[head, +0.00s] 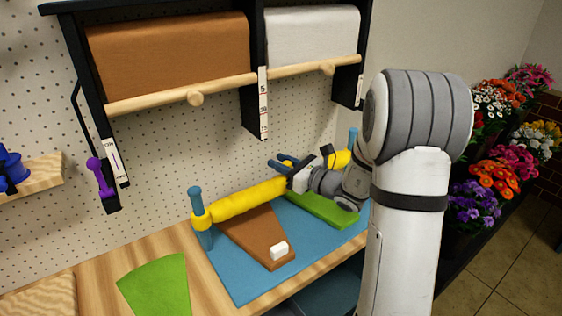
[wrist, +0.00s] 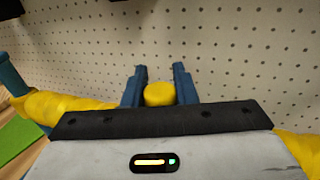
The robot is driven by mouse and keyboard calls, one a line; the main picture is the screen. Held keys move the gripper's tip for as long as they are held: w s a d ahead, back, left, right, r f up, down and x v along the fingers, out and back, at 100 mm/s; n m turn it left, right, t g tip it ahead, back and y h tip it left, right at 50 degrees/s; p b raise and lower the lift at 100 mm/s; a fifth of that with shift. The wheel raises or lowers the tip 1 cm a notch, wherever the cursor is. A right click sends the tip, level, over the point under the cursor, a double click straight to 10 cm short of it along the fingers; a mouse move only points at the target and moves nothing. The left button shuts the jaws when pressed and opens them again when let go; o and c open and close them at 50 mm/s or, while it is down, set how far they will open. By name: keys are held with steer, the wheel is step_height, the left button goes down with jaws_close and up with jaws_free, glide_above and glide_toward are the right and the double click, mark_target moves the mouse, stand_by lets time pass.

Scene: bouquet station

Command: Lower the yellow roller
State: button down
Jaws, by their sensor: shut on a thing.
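The yellow roller (head: 247,198) spans between two blue posts, the left post (head: 196,200) and the right post (head: 353,136), above the blue mat. My gripper (head: 284,163) is at the roller's middle-right part, with its blue fingers towards the pegboard. In the wrist view, my blue fingers (wrist: 160,88) stand on either side of a yellow knob (wrist: 159,94) and are shut on it. The roller shows on both sides of my gripper in the wrist view (wrist: 62,105). My arm hides part of the roller's right half.
A blue mat (head: 228,272) lies on the wooden table. Another green piece (head: 157,287) lies front left. A paper rack (head: 257,60) hangs above; flowers (head: 495,180) stand right.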

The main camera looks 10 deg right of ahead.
mark_target(282, 180)
step_height(282, 180, down, 6)
steer(key=b, duration=0.4)
steer(key=shift+r, duration=0.1)
steer(key=c, duration=1.2)
jaws_free()
steer(key=shift+o, duration=0.2)
steer(key=v, duration=0.8)
steer(key=shift+b, duration=0.3)
